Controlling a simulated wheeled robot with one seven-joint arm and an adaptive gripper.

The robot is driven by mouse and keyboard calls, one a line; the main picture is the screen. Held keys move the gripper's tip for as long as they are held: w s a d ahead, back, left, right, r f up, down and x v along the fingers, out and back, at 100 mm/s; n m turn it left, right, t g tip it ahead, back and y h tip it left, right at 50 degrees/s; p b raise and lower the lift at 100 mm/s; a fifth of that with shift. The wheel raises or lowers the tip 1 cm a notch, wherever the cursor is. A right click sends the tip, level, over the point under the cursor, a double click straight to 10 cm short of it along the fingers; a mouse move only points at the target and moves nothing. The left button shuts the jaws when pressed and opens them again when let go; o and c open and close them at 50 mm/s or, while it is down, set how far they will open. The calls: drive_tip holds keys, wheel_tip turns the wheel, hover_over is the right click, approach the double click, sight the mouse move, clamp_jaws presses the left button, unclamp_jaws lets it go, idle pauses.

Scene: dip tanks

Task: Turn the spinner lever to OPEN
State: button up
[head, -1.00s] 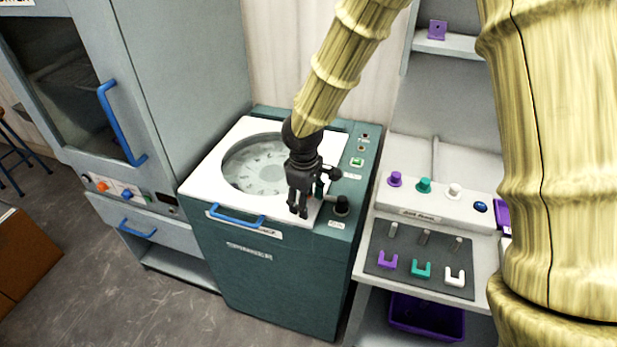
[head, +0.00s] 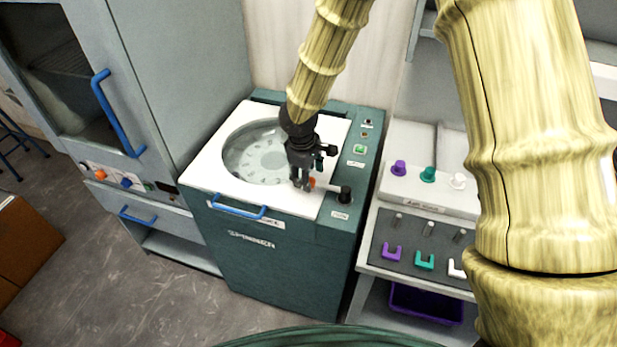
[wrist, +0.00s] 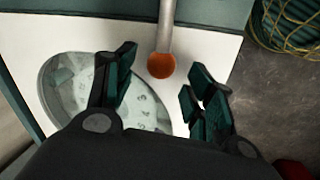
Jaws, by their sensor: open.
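The spinner (head: 265,265) is a dark green cabinet with a white lid (head: 204,165) and a round window. Its lever (head: 329,188) runs left from a black pivot (head: 345,196) at the right front of the top, and ends in an orange knob (head: 312,182). My gripper (head: 301,186) is over the lid's right front, beside the knob. In the wrist view, the orange knob (wrist: 161,66) and grey lever (wrist: 167,25) appear between the spread fingertips of my gripper (wrist: 160,72). No finger visibly touches the knob. The lever's position labels are not readable.
A blue handle (head: 238,208) sits on the lid's front edge. A green button (head: 359,149) is on the panel behind the pivot. A grey cabinet (head: 190,80) stands left; a bench with coloured knobs and hooks (head: 423,209) stands right.

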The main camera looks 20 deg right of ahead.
drive_tip(key=shift+s+f, duration=0.15)
drive_tip(key=shift+f, duration=0.25)
drive_tip(key=shift+w+d+f+p, duration=0.1)
drive_tip(key=shift+w+f+p, duration=0.1)
drive_tip(key=shift+f, duration=0.35)
drive_tip(key=shift+w+d+f+p, duration=0.1)
drive_tip(key=shift+w+f, duration=0.1)
drive_tip(key=shift+f, duration=0.35)
drive_tip(key=shift+s, duration=0.1)
clamp_jaws()
